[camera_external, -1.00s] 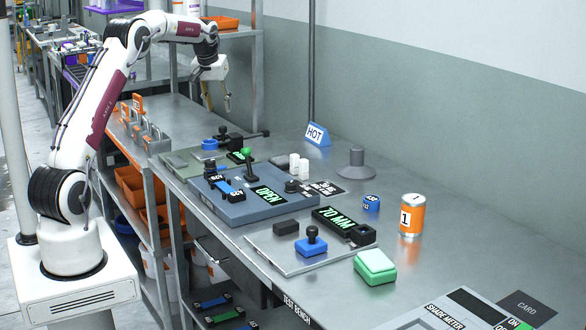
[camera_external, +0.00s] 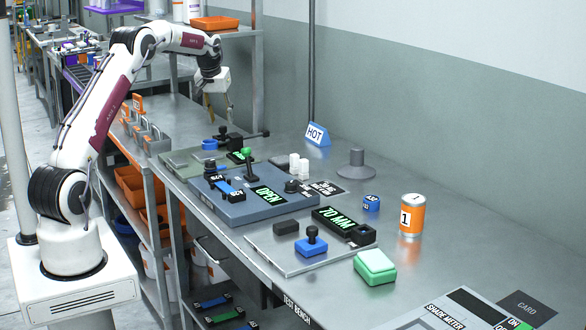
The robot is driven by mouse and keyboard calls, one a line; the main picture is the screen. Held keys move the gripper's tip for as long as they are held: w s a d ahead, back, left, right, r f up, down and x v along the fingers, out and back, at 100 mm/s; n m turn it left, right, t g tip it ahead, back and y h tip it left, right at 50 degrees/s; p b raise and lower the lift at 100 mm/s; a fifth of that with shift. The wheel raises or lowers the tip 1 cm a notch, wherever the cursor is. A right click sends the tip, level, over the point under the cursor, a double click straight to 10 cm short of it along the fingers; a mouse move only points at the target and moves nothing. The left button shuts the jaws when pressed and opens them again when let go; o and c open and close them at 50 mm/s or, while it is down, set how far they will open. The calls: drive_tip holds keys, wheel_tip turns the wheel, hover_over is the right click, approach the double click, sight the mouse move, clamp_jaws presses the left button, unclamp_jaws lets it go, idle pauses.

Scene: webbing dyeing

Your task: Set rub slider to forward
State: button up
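No label for the rub slider is readable. A blue block with a black knob (camera_external: 311,242) stands on a light grey plate (camera_external: 290,266) beside a display reading "70 MM" (camera_external: 338,219). Farther back, a green-grey plate (camera_external: 180,161) carries a black block with a horizontal bar (camera_external: 236,140) and a blue ring. I cannot tell for certain which of these is the rub slider. My gripper (camera_external: 217,117) hangs in the air above the far end of the bench, behind the devices. Its fingers look apart and empty, touching nothing.
A blue-grey unit with an "OPEN" display (camera_external: 269,196) and a green-topped lever (camera_external: 248,163) lies between the two plates. The bench's back right is mostly clear.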

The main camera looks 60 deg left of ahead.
sight(223, 126)
drive_tip(key=shift+x, duration=1.7)
clamp_jaws()
